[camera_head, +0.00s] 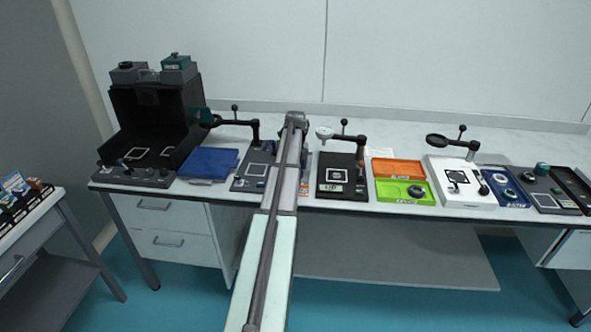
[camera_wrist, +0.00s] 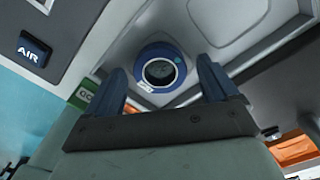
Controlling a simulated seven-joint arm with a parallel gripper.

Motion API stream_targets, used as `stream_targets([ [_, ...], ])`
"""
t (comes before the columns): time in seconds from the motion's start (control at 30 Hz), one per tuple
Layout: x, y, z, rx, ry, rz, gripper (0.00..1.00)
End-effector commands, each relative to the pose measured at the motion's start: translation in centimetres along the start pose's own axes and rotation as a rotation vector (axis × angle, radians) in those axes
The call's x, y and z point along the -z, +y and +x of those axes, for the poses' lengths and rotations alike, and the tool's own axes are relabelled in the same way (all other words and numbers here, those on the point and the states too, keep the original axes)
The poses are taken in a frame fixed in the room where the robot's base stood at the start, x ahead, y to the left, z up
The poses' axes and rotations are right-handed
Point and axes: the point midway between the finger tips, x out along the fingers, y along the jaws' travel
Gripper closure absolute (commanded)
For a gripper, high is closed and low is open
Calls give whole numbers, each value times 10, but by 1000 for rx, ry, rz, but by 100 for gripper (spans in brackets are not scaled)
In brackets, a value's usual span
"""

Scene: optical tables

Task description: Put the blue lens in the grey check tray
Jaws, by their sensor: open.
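The blue lens (camera_wrist: 161,70), a blue ring around dark glass, rests on a grey surface in the wrist view. My gripper (camera_wrist: 160,66) is open, with one dark blue finger left and one right of the lens. I cannot tell whether the fingers touch it. In the head view my arm hides the gripper, and I cannot make out this lens there. Several dark grey boards stand on the bench, one with a pale square (camera_head: 258,169) beside my arm; I cannot tell which piece is the grey check tray.
An orange tray (camera_head: 398,168) and a green tray (camera_head: 391,193) holding a dark ring stand right of my arm. A blue tray (camera_head: 515,202) with a blue ring lies further right. Magnifier stands (camera_head: 345,138) rise at the back. A sign reads AIR (camera_wrist: 34,49).

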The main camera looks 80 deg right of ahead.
Motion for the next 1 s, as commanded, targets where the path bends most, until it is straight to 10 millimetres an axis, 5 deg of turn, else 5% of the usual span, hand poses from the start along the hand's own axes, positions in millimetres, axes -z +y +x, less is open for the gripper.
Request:
stream_targets([
  [0.6, 0, -1, -96, 1, -1, 0, 13],
  [1.0, 0, 0, -121, -1, 0, 0, 13],
])
